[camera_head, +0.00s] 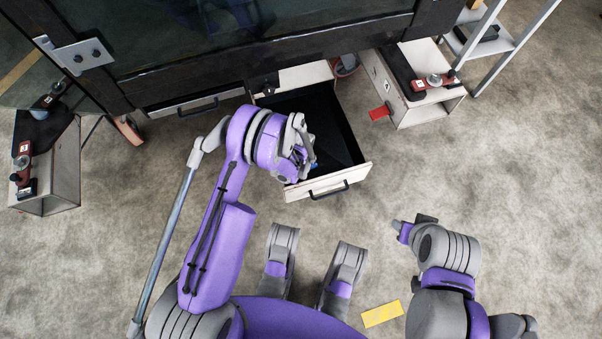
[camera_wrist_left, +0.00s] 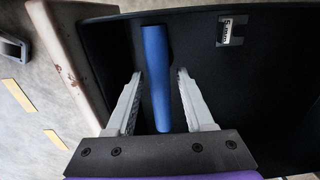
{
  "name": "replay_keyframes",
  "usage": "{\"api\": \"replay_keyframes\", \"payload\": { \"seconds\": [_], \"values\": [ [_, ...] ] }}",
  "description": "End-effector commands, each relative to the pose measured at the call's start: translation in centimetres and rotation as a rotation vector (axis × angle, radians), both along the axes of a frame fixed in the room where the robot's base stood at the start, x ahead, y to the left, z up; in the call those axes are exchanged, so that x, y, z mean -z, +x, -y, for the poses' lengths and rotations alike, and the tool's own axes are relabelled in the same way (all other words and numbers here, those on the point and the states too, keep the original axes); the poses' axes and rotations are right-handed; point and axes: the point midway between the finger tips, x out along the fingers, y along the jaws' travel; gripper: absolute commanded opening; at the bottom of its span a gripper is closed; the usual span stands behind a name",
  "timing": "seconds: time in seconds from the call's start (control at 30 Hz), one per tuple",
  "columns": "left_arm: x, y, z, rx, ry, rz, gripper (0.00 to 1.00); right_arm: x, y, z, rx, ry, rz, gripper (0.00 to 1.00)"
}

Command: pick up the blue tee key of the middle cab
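The blue tee key (camera_wrist_left: 156,60) lies in the open drawer; in the left wrist view it shows as a blue bar running between my left gripper's two fingers. My left gripper (camera_wrist_left: 160,74) is open, with a gap between the bar and each finger. In the head view, my left gripper (camera_head: 304,158) is over the drawer (camera_head: 330,181) and hides most of the key; only a small blue bit (camera_head: 314,166) shows beside it. My right arm's end (camera_head: 404,231) is at the lower right, away from the drawer; its fingers cannot be made out.
The drawer has a black inside, a pale front and a dark handle. A label (camera_wrist_left: 231,30) is on its floor. A closed drawer (camera_head: 196,107) is to the left. Cabinets with red-marked tools stand at left (camera_head: 60,180) and right (camera_head: 430,112). Floor in front is clear.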

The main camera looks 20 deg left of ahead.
Motion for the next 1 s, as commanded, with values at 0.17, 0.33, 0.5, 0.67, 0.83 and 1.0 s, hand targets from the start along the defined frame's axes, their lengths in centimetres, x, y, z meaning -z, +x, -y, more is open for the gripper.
{"api": "replay_keyframes", "payload": {
  "seconds": [0.17,0.33,0.5,0.67,0.83,1.0],
  "values": [
    [-0.02,0.00,0.00,0.000,0.000,0.000,0.18,0.00,0.00,0.00,0.000,0.000,0.000,0.47],
    [-0.03,0.01,0.01,0.000,0.000,0.000,0.00,0.00,0.00,0.00,0.000,0.000,0.000,0.47],
    [-0.04,0.01,0.01,0.000,0.000,0.000,0.00,0.00,0.00,0.00,0.000,0.000,0.000,0.47],
    [-0.04,0.01,0.01,0.000,0.000,0.000,0.00,0.00,0.00,0.00,0.000,0.000,0.000,0.47],
    [-0.04,0.01,0.01,0.000,0.000,0.000,0.00,0.00,0.00,0.00,0.000,0.000,0.000,0.47],
    [-0.04,0.01,0.01,0.000,0.000,0.000,0.00,0.00,0.00,0.00,0.000,0.000,0.000,0.47]
  ]
}}
